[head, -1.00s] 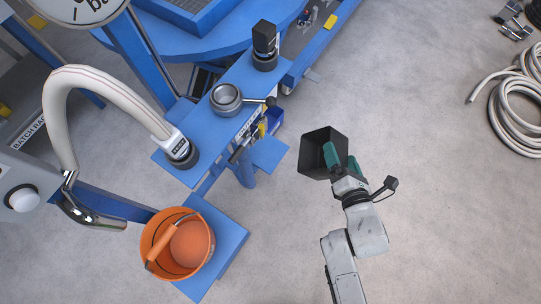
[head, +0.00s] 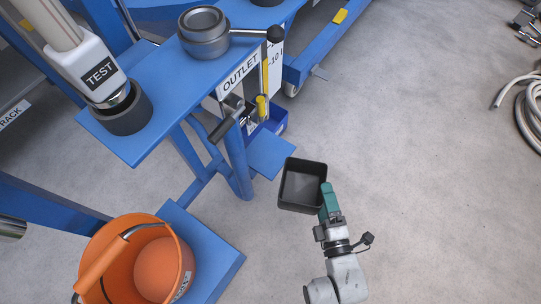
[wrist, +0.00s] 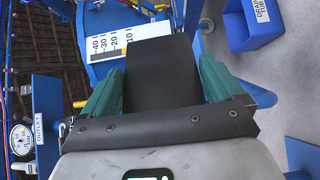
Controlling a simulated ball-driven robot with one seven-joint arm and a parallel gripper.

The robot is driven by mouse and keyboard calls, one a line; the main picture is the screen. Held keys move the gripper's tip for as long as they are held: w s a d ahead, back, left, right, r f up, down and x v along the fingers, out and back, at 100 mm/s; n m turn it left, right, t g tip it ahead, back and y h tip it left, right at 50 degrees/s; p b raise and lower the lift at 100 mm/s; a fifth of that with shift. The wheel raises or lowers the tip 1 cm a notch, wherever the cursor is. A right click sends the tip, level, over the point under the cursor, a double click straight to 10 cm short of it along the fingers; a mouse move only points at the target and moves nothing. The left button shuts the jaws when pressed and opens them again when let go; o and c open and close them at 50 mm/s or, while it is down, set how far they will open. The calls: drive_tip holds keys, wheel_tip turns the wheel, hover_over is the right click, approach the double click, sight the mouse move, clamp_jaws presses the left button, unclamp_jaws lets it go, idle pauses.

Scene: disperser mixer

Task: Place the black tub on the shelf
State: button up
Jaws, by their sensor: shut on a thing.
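The square, open-topped black tub (head: 302,188) is held in the air over the floor in the head view, its empty inside visible. My gripper (head: 327,197) has teal fingers and is shut on the tub's right side. In the wrist view the tub (wrist: 152,75) sits between the two fingers (wrist: 160,88). A small flat blue plate (head: 273,152), which looks like the shelf, juts from the blue stand just behind the tub. Its top looks bare.
The blue stand's leg (head: 238,165) and an outlet valve handle (head: 226,122) are left of the plate. A blue bin (head: 278,120) is behind it. An orange bucket (head: 150,262) stands on a lower blue platform (head: 222,255). Floor to the right is clear up to a hose (head: 525,105).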

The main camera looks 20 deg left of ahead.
sight(313, 175)
drive_tip(key=f+b+x, duration=0.1)
drive_tip(key=b+x, duration=0.3)
drive_tip(key=x, duration=0.5)
drive_tip(key=f+b+x, duration=0.2)
drive_tip(key=b+x, duration=0.2)
drive_tip(key=x, duration=0.5)
drive_tip(key=shift+f+b, duration=0.3)
drive_tip(key=shift+f, duration=0.2)
drive_tip(key=o, duration=1.3)
drive_tip(key=shift+r, duration=0.1)
drive_tip(key=p+v, duration=0.4)
drive_tip(key=v, duration=0.8)
drive_tip(key=shift+r, duration=0.1)
